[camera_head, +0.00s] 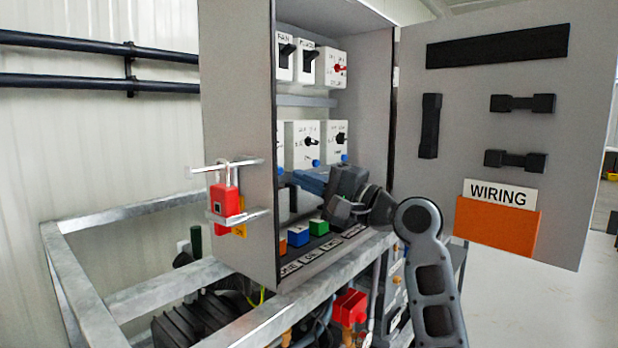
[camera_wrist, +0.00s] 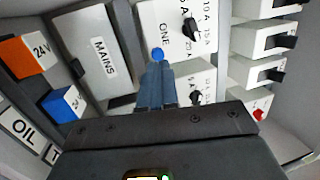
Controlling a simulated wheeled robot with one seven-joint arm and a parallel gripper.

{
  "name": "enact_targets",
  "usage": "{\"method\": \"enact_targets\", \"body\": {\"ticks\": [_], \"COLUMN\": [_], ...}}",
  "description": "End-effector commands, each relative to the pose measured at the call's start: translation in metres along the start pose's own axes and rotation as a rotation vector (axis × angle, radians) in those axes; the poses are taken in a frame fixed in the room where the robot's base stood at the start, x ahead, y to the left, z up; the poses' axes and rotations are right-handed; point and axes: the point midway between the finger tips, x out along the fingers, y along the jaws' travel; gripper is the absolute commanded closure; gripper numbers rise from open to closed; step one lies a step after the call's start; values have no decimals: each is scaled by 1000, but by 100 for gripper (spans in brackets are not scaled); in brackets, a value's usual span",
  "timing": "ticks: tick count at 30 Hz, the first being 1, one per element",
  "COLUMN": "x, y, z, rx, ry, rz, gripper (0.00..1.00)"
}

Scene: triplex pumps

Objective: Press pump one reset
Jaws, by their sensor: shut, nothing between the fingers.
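The white pump module marked ONE (camera_wrist: 170,25) has a black dial and a blue reset button (camera_wrist: 157,54) in the wrist view. My gripper (camera_wrist: 157,68) is shut, with its blue fingers pointing at this button. The fingertips appear right at the button's near edge; I cannot tell whether they touch it. In the head view, my gripper (camera_head: 284,178) reaches into the open grey cabinet, fingers toward the left. A blue button (camera_head: 280,171) shows just above the fingertips, on a module mostly hidden by the cabinet's side wall.
Two more modules with dials and blue buttons stand to the right (camera_head: 316,162) (camera_head: 345,158). Switches (camera_head: 308,62) sit above, and coloured blocks (camera_head: 298,237) below. The cabinet's left wall (camera_head: 238,120) is close to the fingers. The open door (camera_head: 500,200) stands right.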

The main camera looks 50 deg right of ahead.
Motion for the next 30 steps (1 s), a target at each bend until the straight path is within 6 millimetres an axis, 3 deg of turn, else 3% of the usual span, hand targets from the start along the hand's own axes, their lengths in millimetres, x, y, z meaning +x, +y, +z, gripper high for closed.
{"method": "enact_targets", "body": {"ticks": [8,21,30], "x": [-28,-91,-102], "y": [2,1,0], "z": [-1,-2,-2], "rx": [0,0,0], "ry": [4,5,3], "rz": [0,0,0], "gripper": [100,100,100]}}
